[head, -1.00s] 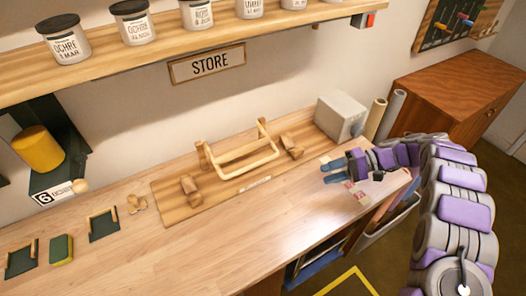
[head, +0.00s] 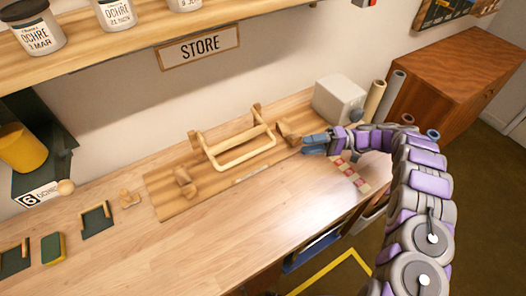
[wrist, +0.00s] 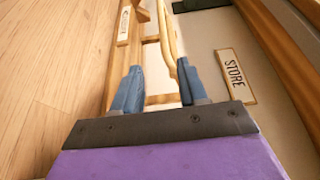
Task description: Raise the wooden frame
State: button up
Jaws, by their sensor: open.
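The wooden frame (head: 245,157) is a pale bar frame on a wooden base board (head: 205,204) on the bench. It leans at a low tilt, its front bar above the board. Wooden blocks stand at the board's left (head: 185,182) and right (head: 287,134). My gripper (head: 309,144) is to the right of the frame, beside the right block, fingers pointing left toward it. In the wrist view my gripper (wrist: 156,85) has its two blue fingers apart with nothing held between them. Frame bars (wrist: 168,45) show beyond the fingertips.
A grey box (head: 339,100) and rolled tubes (head: 374,100) stand behind my gripper. A red-and-cream strip (head: 350,174) lies in front of it. A shelf with jars (head: 115,14) overhangs the back. The bench front (head: 240,235) is clear.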

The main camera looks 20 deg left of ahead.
aim_at(263, 150)
jog(key=shift+b+x, duration=0.35)
jog(key=shift+x, duration=0.65)
jog(key=shift+r+b+x, duration=0.2)
jog(key=shift+b+x, duration=0.25)
jog(key=shift+x, duration=1.55)
jog(key=shift+s+a, duration=0.4)
jog(key=shift+a, duration=0.15)
jog(key=shift+b+x, duration=0.5)
jog(key=shift+x, duration=3.75)
jog(key=shift+c, duration=0.4)
grip_shut()
jog(key=shift+f, duration=0.1)
